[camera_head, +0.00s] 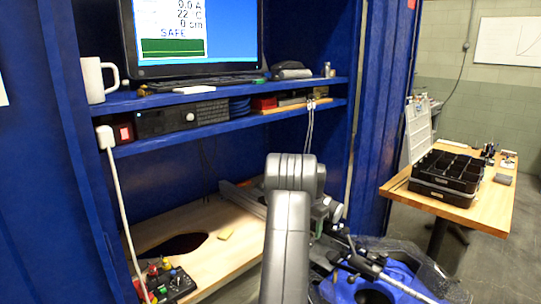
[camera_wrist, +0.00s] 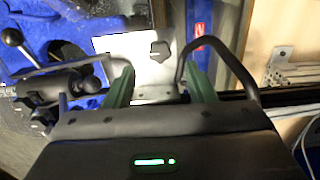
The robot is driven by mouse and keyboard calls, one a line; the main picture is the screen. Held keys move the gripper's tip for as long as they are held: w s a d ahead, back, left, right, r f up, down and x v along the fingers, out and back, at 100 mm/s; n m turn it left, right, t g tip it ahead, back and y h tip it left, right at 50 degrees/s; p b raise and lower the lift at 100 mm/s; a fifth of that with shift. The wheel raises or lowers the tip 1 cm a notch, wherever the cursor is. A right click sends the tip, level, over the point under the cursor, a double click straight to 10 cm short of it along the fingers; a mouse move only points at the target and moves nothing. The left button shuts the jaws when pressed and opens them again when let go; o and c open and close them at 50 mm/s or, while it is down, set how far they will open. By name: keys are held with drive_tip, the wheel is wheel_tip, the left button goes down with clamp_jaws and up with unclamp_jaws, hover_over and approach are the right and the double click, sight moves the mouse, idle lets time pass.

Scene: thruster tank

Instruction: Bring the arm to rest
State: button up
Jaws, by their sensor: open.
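My arm reaches forward from the bottom middle of the head view, and its links hide part of the bench behind it. My gripper (camera_wrist: 160,85) shows in the wrist view with its two green fingers apart and nothing between them. Beyond the fingers is a light metal plate (camera_wrist: 150,50) with a dark knob on it. I cannot tell how far the fingers are from that plate. In the head view the gripper's fingers are mostly hidden behind the arm.
A blue thruster rig with black clamps (camera_head: 372,275) stands right of the arm. A wooden worktop (camera_head: 200,235) with a dark hole lies left. Blue shelves (camera_head: 220,95) hold a monitor (camera_head: 190,40) and a white mug (camera_head: 95,80). A wooden table (camera_head: 490,205) with black trays stands at right.

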wheel_tip(320, 180, up, 9)
wheel_tip(320, 180, down, 14)
drive_tip(key=shift+f+p, duration=0.25)
drive_tip(key=shift+p, duration=0.05)
drive_tip(key=shift+n, duration=0.3)
drive_tip(key=n, duration=0.4)
drive_tip(key=shift+n, duration=0.4)
drive_tip(key=n+p, duration=0.1)
drive_tip(key=n, duration=0.4)
drive_tip(key=shift+n+p, duration=0.3)
drive_tip(key=n+p, duration=0.2)
drive_tip(key=n, duration=0.3)
drive_tip(key=shift+r+n, duration=0.15)
drive_tip(key=shift+n, duration=0.15)
drive_tip(key=n+p, duration=0.3)
drive_tip(key=n, duration=0.1)
drive_tip(key=shift+n, duration=0.3)
